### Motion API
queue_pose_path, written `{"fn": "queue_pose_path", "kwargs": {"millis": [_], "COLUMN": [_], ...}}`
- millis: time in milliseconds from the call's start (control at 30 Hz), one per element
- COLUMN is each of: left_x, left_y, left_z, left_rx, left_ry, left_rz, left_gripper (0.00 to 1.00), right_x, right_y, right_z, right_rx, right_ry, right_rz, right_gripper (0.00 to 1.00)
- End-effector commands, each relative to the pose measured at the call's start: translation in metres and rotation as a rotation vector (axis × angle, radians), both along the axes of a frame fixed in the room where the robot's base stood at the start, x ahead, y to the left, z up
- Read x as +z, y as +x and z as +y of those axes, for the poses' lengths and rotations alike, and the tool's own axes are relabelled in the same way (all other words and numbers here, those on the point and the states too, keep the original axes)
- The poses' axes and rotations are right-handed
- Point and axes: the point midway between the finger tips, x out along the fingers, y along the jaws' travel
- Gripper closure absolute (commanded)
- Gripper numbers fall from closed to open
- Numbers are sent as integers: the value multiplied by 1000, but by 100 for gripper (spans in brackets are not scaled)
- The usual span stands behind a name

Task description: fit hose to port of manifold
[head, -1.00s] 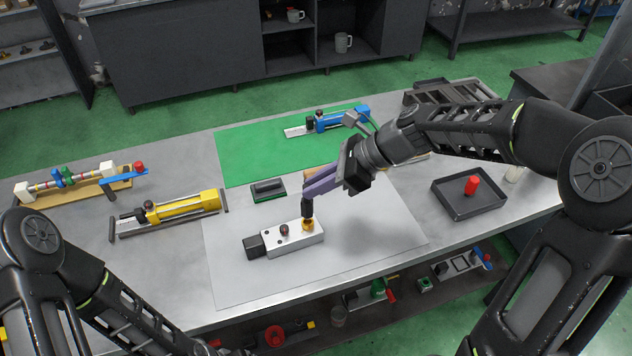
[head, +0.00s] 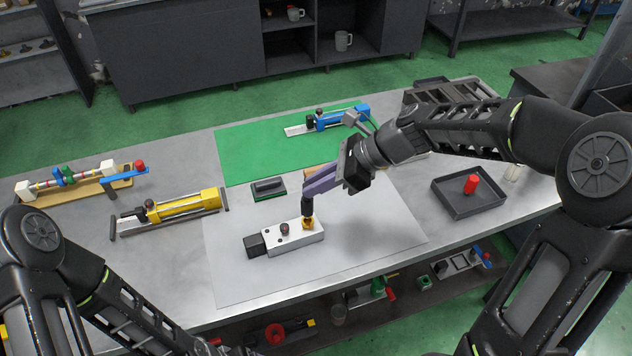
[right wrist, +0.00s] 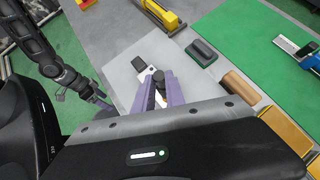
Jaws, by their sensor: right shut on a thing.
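The manifold (head: 288,242) is a pale metal block with a black end, lying on the light grey mat. A dark knob stands on its top, and a brass-coloured port (head: 307,225) is near its right end. My right gripper (head: 307,193) has purple fingers, shut on a short black hose end (head: 307,209). The hose end is upright over the brass port and appears to meet it; I cannot tell how deep it sits.
A black block with a handle (head: 268,188) lies behind the manifold. A yellow cylinder fixture (head: 182,206) is to the left, a blue one (head: 340,118) on the green mat (head: 240,150). A dark tray (head: 462,212) with a red cylinder is at right. The mat's front is clear.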

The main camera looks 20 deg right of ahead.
Motion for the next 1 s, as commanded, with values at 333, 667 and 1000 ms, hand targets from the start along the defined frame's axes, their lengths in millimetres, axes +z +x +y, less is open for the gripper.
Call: {"fn": "queue_pose_path", "kwargs": {"millis": [333,667,1000], "left_x": [-3,-9,-14], "left_y": [0,0,0], "left_z": [0,0,0], "left_rx": [0,0,0], "left_ry": [0,0,0], "left_rz": [0,0,0], "left_gripper": [20,20,20], "right_x": [-4,-13,-21], "right_y": [0,0,0], "right_z": [0,0,0], "right_rx": [0,-1,-1], "right_ry": [0,0,0], "right_rz": [0,0,0], "right_gripper": [100,100,100]}}
